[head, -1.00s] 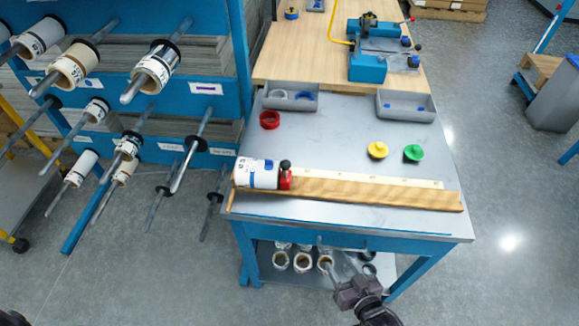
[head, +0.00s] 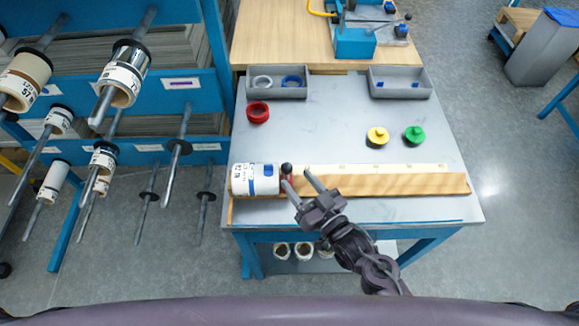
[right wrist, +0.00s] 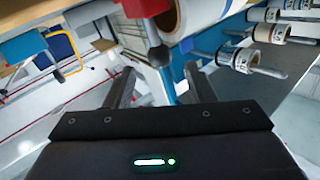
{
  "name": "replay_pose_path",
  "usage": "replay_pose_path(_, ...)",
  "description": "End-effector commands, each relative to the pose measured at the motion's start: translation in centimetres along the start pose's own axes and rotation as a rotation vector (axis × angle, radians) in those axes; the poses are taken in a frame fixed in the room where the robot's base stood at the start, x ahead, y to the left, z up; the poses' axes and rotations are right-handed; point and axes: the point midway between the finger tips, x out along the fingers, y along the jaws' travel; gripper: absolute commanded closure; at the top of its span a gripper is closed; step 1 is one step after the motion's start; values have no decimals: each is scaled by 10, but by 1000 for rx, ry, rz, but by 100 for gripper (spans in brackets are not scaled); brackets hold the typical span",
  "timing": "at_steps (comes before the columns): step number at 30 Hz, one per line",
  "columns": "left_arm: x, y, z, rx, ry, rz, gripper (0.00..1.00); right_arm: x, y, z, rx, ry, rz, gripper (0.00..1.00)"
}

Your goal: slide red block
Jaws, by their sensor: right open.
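The red block (head: 286,178) with a black knob (head: 287,169) on it sits at the left end of the wooden rail (head: 400,184), against the right end of the white roll (head: 255,180). My right gripper (head: 298,178) is open at the block, its fingers pointing toward the knob; one finger partly hides the block. In the right wrist view the red block (right wrist: 146,8) and its dark knob (right wrist: 157,57) show beyond and between the open fingers (right wrist: 160,90). The knob is not gripped. My left gripper is not in view.
A rack with rolls (head: 125,75) stands left. The table's middle is clear.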

Motion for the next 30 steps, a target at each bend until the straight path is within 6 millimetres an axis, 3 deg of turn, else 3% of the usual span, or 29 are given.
replay_pose_path(3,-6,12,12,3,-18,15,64,20,-1,-3,1,2,0,50)
replay_pose_path(7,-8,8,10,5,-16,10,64,33,0,-2,1,1,-1,50)
replay_pose_path(14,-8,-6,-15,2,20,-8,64,39,0,0,1,-1,-1,50)
replay_pose_path(18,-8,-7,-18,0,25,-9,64,38,0,0,0,-1,-1,52)
replay_pose_path(30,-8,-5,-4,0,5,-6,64,38,0,0,0,-1,-1,100)
